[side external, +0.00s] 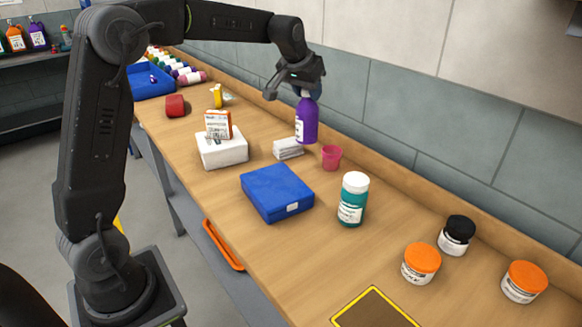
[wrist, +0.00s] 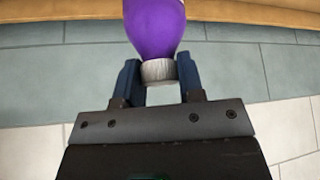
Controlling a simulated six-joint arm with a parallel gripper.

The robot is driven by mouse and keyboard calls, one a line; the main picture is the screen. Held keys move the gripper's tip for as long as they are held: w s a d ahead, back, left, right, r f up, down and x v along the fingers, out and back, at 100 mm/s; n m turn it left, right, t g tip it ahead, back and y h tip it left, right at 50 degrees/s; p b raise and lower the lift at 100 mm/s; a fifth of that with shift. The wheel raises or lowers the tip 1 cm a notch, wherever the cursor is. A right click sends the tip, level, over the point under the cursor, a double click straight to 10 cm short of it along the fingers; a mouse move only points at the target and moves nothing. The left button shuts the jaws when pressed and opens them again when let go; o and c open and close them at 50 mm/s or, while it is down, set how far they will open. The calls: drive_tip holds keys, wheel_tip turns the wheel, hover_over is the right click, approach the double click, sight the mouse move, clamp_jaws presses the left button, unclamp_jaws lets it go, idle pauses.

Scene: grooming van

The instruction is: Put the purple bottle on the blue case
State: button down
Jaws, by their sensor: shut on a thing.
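My gripper (side external: 302,90) is shut on the top of the purple bottle (side external: 306,122), which hangs upright near the back of the bench, behind a small white stack. I cannot tell for sure whether its base is clear of the bench. In the wrist view the bottle (wrist: 155,25) shows its grey cap (wrist: 158,71) between the two fingers of my gripper (wrist: 158,78). The blue case (side external: 277,187) lies closed and flat in the middle of the bench, nearer the camera than the bottle. Its visible top is bare.
A teal bottle (side external: 352,203) stands just right of the case. A white box (side external: 222,150) with an upright packet is to its left. Orange-lidded jars (side external: 421,263) stand at front right.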

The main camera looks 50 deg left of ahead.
drive_tip(key=s+a+r+n+g+y, duration=0.1)
drive_tip(key=s+a+n, duration=0.15)
drive_tip(key=s, duration=0.65)
drive_tip(key=s+a+r+n+y, duration=0.15)
drive_tip(key=s+a, duration=0.25)
drive_tip(key=s, duration=0.6)
drive_tip(key=w+d+f, duration=0.7)
drive_tip(key=d+f, duration=0.1)
drive_tip(key=f, duration=0.2)
drive_tip(key=shift+w+f, duration=0.35)
drive_tip(key=shift+f, duration=0.15)
drive_tip(key=c, duration=0.7)
unclamp_jaws()
drive_tip(key=shift+c, duration=0.2)
